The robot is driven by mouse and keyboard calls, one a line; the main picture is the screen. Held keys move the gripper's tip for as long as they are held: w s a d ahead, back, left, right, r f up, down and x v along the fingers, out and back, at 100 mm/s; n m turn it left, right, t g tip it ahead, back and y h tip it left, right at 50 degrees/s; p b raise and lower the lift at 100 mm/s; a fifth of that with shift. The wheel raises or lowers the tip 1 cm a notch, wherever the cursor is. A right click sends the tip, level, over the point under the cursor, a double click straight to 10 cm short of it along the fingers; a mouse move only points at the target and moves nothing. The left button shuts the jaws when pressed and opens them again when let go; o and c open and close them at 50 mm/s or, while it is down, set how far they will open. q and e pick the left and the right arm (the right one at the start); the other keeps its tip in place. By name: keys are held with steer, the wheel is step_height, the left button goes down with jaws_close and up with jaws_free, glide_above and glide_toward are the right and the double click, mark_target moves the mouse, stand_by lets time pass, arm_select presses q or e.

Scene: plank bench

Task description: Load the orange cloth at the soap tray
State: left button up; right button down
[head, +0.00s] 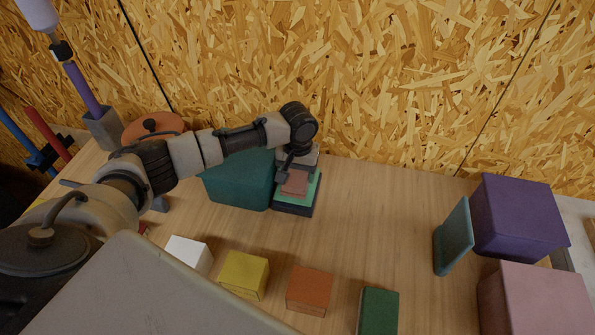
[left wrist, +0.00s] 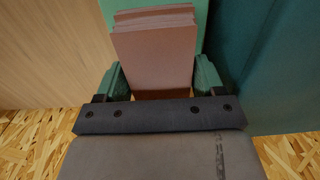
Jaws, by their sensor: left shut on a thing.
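My left gripper (head: 287,172) reaches down at the back of the bench, shut on a brownish-pink, layered block-like piece (head: 294,186). In the left wrist view this piece (left wrist: 155,50) is between the two green fingers. It is over a mint-green surface (head: 313,187) with a dark base (head: 295,208); I cannot tell if it touches that surface, or whether this is the soap tray. An orange block-shaped piece (head: 309,290), possibly the folded orange cloth, lies at the front of the bench. My right gripper is not in view.
A teal box (head: 237,182) stands directly left of the mint-green surface. White (head: 189,254), yellow (head: 244,275) and green (head: 378,311) blocks line the front. Purple (head: 517,217) and pink (head: 535,300) boxes and an upright teal panel (head: 453,237) are at right. The middle right is clear.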

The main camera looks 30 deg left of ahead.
arm_select(q)
steer(key=shift+f, duration=0.45)
stand_by(0.8)
steer(key=shift+f, duration=0.65)
stand_by(0.4)
stand_by(0.5)
step_height(320, 180, up, 7)
steer(key=p, duration=0.8)
steer(key=shift+r, duration=0.1)
stand_by(0.7)
